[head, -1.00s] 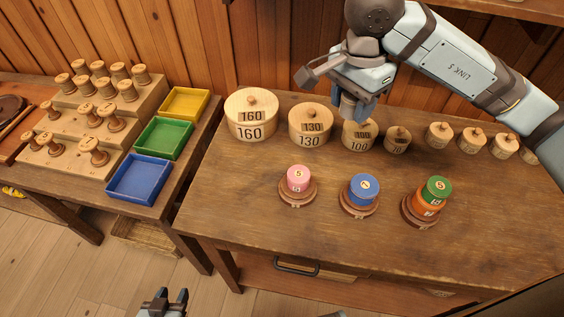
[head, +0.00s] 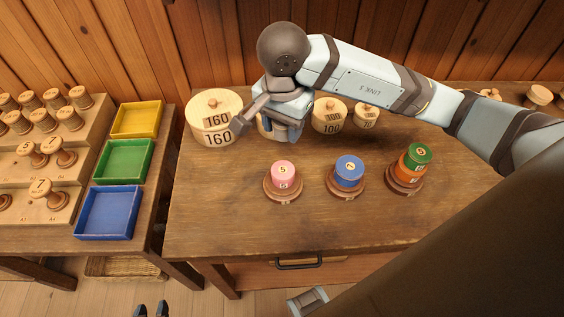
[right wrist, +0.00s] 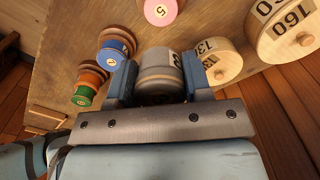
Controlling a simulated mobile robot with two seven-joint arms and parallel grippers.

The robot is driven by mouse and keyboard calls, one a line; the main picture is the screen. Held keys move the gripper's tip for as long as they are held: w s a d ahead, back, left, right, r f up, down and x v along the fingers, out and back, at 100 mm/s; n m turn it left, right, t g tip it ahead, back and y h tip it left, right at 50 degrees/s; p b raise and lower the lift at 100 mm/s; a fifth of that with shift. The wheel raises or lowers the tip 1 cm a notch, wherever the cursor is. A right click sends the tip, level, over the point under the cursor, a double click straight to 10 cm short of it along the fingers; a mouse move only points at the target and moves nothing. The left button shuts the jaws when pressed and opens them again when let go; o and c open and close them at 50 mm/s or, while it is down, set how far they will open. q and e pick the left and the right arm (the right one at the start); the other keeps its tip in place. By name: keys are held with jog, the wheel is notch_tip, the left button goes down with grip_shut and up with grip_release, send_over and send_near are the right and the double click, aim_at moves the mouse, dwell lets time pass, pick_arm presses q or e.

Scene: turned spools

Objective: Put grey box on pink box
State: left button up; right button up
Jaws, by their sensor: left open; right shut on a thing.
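My right gripper (right wrist: 158,80) is shut on a grey round box (right wrist: 160,62) with a label on its side, seen in the right wrist view. In the head view the right gripper (head: 284,130) hangs over the back of the table, in front of the 130 box, and hides the grey box. The pink box (head: 283,172), labelled 5, sits on a brown round stand (head: 282,195), nearer the front than the gripper. It also shows at the top of the right wrist view (right wrist: 160,10). My left gripper (head: 151,310) is open and empty at the bottom edge, its fingertips just showing.
A blue box (head: 349,170) and a green box (head: 418,154) on an orange box (head: 409,170) stand to the right on brown stands. Wooden boxes, including the 160 box (head: 213,120), line the back. Coloured trays (head: 108,212) and spools are left. The table front is clear.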

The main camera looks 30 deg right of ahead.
aim_at(283, 171)
notch_tip(283, 171, down, 13)
jog(key=shift+r+p, duration=0.2)
jog(key=shift+p, duration=0.15)
jog(key=shift+f+b, duration=0.2)
jog(key=shift+b, duration=0.1)
jog(key=o, duration=0.9)
jog(key=shift+r, duration=0.1)
